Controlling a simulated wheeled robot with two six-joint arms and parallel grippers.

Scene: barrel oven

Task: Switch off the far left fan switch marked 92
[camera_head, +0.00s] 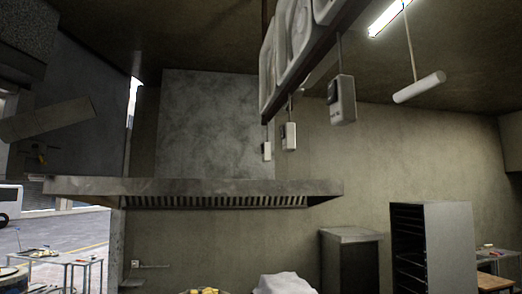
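Three small pale switch boxes hang under a dark overhead beam in the upper middle. The leftmost and smallest box (266,151) hangs in front of the grey hood duct. The middle box (289,136) hangs just to its right. The largest, nearest box (343,100) has a dark patch on its upper left. No number 92 can be read on any of them, and their switch positions are too small to tell. Neither of my grippers shows in this view.
A wide metal extractor hood (200,187) spans the left and middle below the boxes. A dark beam (322,40) carries pale panels above. A grey cabinet (350,262) and a tall rack (440,248) stand at right. A metal table (75,257) is at lower left.

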